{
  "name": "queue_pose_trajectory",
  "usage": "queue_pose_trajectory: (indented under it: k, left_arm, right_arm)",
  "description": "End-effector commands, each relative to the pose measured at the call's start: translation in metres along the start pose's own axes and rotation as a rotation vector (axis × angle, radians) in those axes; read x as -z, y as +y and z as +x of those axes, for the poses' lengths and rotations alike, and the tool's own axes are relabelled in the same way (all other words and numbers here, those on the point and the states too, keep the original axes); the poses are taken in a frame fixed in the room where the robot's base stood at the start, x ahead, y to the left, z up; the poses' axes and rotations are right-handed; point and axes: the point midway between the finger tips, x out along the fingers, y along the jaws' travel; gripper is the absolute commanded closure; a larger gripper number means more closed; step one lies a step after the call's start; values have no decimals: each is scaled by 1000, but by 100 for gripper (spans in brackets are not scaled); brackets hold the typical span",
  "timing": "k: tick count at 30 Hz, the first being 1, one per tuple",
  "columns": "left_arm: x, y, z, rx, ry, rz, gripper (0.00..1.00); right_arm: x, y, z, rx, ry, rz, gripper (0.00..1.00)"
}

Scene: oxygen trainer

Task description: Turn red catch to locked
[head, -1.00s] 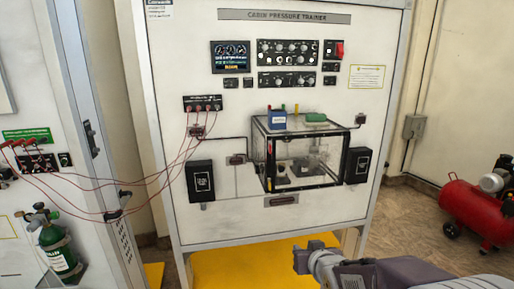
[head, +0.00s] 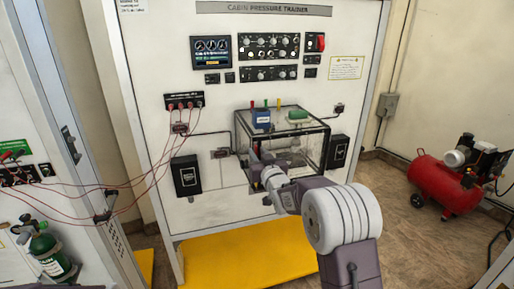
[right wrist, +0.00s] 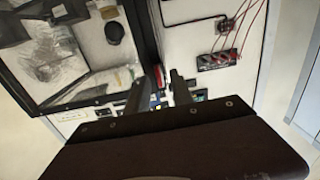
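The clear, black-edged box (head: 318,150) sits on the front of the cabin pressure trainer panel. A small red part (right wrist: 126,76) shows by the box edge in the right wrist view, close to my fingers; it looks like the red catch, but its setting is too small to read. My right gripper (head: 256,166) is in front of the box's left front edge and covers part of it in the head view. My left gripper is not in view.
Red, yellow and green upright pieces, a blue block (head: 261,119) and a green piece (head: 298,114) are on the box top. A black box (head: 186,176) is left of it. Red leads (head: 150,190) hang at left. A red compressor (head: 442,184) stands right.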

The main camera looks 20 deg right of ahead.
Motion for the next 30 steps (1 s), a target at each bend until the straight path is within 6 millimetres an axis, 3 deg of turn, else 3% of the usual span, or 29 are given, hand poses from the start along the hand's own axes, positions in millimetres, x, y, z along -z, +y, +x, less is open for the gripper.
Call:
queue_pose_trajectory:
  k: [10, 13, 14, 30]
  left_arm:
    - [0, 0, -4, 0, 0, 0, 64]
    - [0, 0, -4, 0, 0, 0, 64]
    - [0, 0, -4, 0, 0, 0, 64]
    - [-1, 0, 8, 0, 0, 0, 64]
  right_arm:
    - [-1, 0, 9, 0, 0, 0, 72]
    - [-1, 0, 9, 0, 0, 0, 97]
    - [-1, 0, 9, 0, 0, 0, 100]
    - [-3, 1, 9, -1, 1, 103, 100]
